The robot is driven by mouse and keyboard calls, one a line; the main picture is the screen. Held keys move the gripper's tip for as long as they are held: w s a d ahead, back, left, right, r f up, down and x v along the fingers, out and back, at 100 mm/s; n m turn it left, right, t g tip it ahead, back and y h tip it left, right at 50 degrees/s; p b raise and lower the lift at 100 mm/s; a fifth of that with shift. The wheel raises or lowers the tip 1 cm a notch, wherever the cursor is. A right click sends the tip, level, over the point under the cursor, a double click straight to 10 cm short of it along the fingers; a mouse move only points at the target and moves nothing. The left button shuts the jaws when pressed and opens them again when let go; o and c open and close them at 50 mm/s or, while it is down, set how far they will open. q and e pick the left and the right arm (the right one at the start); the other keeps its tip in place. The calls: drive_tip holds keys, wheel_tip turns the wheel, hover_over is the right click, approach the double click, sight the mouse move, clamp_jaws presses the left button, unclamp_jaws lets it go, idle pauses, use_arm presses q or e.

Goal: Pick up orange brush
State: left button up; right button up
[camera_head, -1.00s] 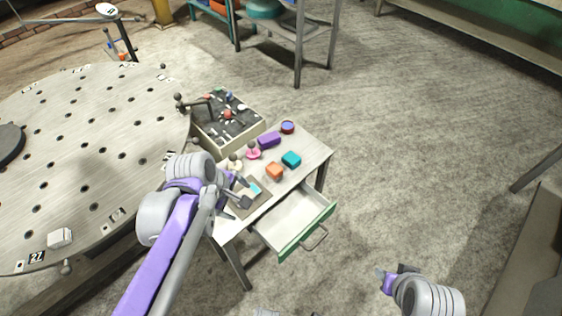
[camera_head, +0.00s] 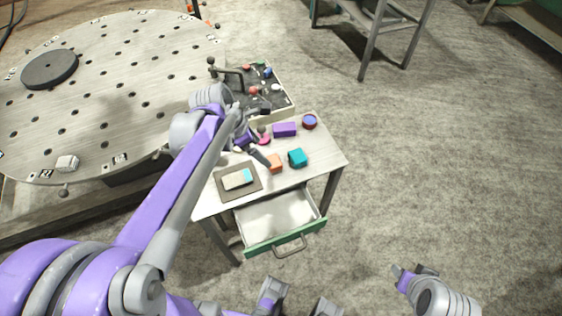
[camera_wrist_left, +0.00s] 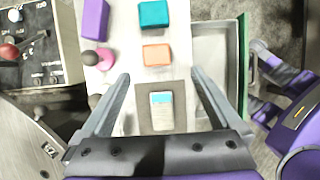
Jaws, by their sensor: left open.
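The orange brush (camera_head: 275,163) shows as a small orange block on the white side table (camera_head: 318,176), next to a teal block (camera_head: 298,158). In the left wrist view the orange brush (camera_wrist_left: 157,54) lies just past the fingertips, between their lines. My left gripper (camera_head: 265,138) is open and empty over the table; its spread fingers also show in the left wrist view (camera_wrist_left: 160,75). How high it is above the brush is hard to tell. My right gripper (camera_head: 414,270) is at the lower right, away from the table; its finger gap is too small to judge.
A purple block (camera_head: 285,129), a round purple-topped item (camera_head: 309,121) and a pink knobbed piece (camera_head: 263,135) stand nearby. A brown mat (camera_head: 222,192) bears a pale, blue-ended block. An open drawer (camera_head: 270,217) juts out in front. A control box (camera_head: 285,104) stands behind.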

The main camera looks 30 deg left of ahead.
use_arm(q)
hover_over(274, 161)
drive_tip(key=s+a, duration=0.2)
drive_tip(key=f, duration=0.4)
drive_tip(key=shift+s+d+f+b, duration=0.15)
drive_tip(key=shift+d+f+b, duration=0.1)
drive_tip(key=shift+b, duration=0.1)
drive_tip(key=x, duration=0.6)
drive_tip(key=shift+w+r+b, duration=0.15)
drive_tip(key=shift+w+b, duration=0.25)
drive_tip(key=c, duration=1.5)
drive_tip(key=shift+o, duration=0.2)
wheel_tip(274, 161, up, 10)
drive_tip(key=shift+r+p, duration=0.1)
drive_tip(key=shift+p, duration=0.7)
